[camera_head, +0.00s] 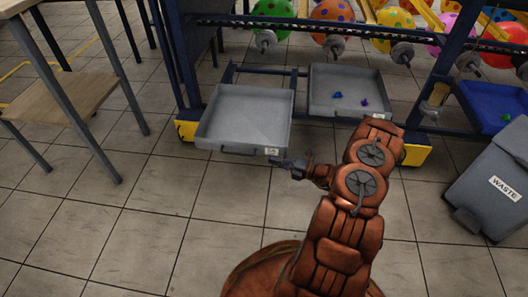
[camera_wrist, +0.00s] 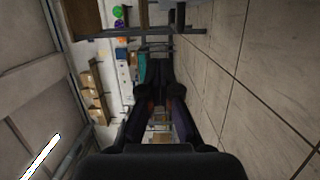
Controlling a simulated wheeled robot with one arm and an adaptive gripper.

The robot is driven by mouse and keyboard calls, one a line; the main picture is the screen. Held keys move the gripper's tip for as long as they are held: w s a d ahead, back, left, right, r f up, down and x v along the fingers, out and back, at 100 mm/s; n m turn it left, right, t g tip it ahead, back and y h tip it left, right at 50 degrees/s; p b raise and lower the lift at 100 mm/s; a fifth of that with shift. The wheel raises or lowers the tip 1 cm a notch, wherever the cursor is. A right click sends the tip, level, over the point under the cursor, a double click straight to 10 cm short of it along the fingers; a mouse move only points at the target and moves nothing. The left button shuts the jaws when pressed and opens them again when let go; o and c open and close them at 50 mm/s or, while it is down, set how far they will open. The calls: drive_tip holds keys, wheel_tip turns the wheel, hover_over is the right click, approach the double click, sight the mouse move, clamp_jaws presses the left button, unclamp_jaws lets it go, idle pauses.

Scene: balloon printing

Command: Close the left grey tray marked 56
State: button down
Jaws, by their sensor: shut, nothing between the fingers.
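The left grey tray (camera_head: 243,112) is pulled out of the blue frame toward me and looks empty. A small white label sits at the right end of its front wall, its number too small to read, and a dark handle is left of it. My gripper (camera_head: 276,162) is just in front of the tray's front right corner, near the label. Whether it touches the tray I cannot tell. It points left in the head view. In the wrist view its dark fingers (camera_wrist: 156,66) are together with nothing held. I cannot clearly identify the tray in the wrist view.
A second grey tray (camera_head: 346,91) at the right holds small blue and purple pieces. A blue tray (camera_head: 492,106) and a grey waste bin (camera_head: 492,185) stand further right. A wooden-shelved table (camera_head: 62,97) is at the left. The tiled floor before the left tray is clear.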

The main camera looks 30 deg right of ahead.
drive_tip(key=w+b, duration=0.3)
drive_tip(key=w, duration=0.4)
drive_tip(key=shift+w+a, duration=0.15)
drive_tip(key=shift+a, duration=0.1)
drive_tip(key=shift+w+d, duration=0.1)
